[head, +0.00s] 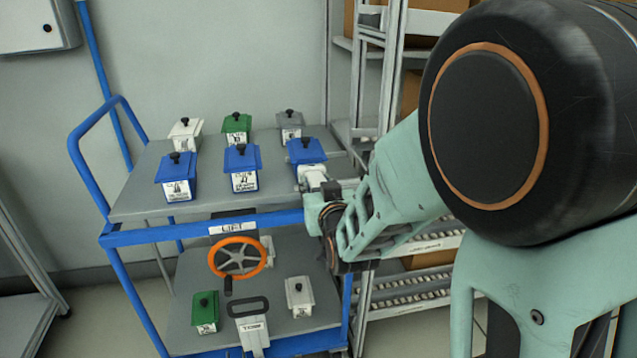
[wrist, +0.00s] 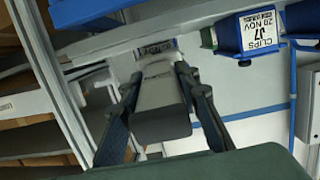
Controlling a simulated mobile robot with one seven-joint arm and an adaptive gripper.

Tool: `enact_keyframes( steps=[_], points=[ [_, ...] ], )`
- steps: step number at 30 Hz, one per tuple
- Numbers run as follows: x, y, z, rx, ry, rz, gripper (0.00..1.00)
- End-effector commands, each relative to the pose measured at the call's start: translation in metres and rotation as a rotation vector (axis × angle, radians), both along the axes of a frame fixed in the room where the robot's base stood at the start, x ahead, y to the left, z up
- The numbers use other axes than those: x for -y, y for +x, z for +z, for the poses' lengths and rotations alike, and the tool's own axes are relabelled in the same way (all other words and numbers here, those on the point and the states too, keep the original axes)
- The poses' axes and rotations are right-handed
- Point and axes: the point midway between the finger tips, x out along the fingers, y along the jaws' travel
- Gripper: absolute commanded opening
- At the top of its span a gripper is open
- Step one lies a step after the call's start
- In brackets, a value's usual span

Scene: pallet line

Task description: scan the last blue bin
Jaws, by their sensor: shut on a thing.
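Three blue bins stand along the front of the cart's top deck: a left one (head: 176,176), a middle one (head: 242,168) and a right one (head: 306,152). Each has a dark knob on its lid. My gripper (head: 322,184) is at the right bin's front, shut on a pale grey scanner-like device (head: 312,174). In the wrist view the device (wrist: 160,105) sits between both fingers and points at a white label, with the right bin mostly hidden behind it. The wrist picture looks upside down. A neighbouring blue bin (wrist: 262,30) shows a label reading "CLIPS 20 NOV J7".
White (head: 186,132), green (head: 236,126) and grey (head: 289,124) bins stand behind the blue row. A rack (head: 386,80) stands close right.

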Motion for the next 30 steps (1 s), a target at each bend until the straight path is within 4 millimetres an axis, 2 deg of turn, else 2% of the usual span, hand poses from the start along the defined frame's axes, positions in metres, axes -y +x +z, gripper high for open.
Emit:
enact_keyframes(
  steps=[30],
  points=[
    [-0.0019,0.0074,-0.0003,0.003,0.001,0.000,0.00]
  ],
)
